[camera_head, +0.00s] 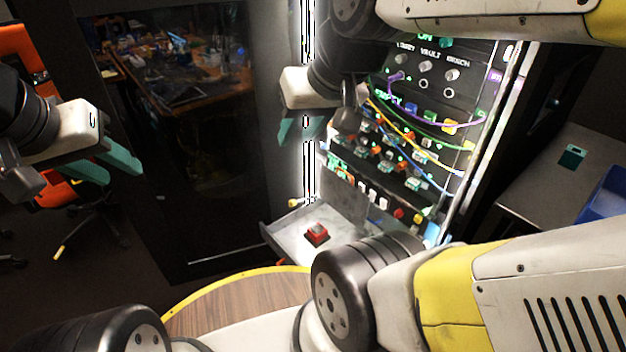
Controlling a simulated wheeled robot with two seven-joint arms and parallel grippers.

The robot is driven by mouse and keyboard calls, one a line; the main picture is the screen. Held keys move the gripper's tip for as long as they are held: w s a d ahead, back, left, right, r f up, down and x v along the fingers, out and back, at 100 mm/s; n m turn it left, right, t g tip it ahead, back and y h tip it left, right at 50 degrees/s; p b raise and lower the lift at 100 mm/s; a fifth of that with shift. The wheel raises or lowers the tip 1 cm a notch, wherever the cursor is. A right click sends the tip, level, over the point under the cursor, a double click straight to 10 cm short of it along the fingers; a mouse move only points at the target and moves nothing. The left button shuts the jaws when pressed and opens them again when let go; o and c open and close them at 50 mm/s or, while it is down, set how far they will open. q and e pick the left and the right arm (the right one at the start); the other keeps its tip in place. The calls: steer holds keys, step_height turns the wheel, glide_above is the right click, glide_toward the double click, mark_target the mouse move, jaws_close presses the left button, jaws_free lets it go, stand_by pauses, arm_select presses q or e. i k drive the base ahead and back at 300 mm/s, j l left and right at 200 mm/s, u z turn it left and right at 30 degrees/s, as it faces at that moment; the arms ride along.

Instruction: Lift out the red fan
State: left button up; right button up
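A small red block-like thing (317,233) sits on the grey pull-out shelf (285,232) at the foot of the lit panel. It is too small to tell whether it is the red fan. My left gripper (121,175) is at the far left, with its teal fingers apart and nothing between them. It is well away from the panel. My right gripper (300,130) hangs in front of the panel's left edge, above the shelf. Its teal fingers overlap in this view, so their gap is unclear. My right arm hides part of the panel.
The panel (437,100) carries knobs, lit modules and several loose coloured cables. A dark glass cabinet door (190,150) stands left of it. An orange chair (15,45) is at far left. A grey table (535,190) with a blue bin (607,205) is at right.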

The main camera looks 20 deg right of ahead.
mark_target(316, 232)
steer(key=i+j+z, duration=0.3)
steer(key=j+z, duration=0.3)
steer(key=i+j+z, duration=0.3)
steer(key=j+z, duration=0.3)
